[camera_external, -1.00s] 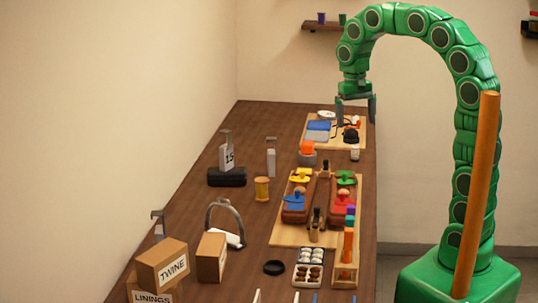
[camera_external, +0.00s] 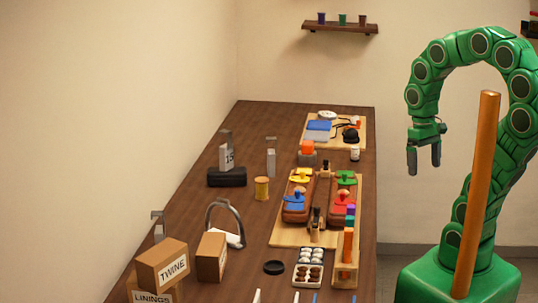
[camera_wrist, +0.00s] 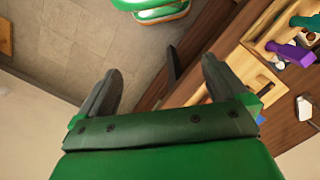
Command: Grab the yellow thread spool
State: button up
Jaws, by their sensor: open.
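The yellow thread spool (camera_external: 262,188) stands upright on the brown workbench (camera_external: 200,225), left of the board with the saddle parts, in the external view. My gripper (camera_external: 425,168) is open and empty, pointing down, off the right side of the bench and well apart from the spool. In the wrist view my gripper (camera_wrist: 160,85) shows its two fingers spread with nothing between them. The spool cannot be made out in the wrist view.
Cardboard boxes (camera_external: 162,264) fill the near left. Bare bench surrounds the spool.

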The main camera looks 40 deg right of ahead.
jog(key=s, duration=0.1)
jog(key=s+f, duration=0.1)
jog(key=s, duration=0.1)
jog(key=shift+d+f, duration=0.15)
jog(key=shift+f, duration=0.1)
jog(key=c, duration=0.5)
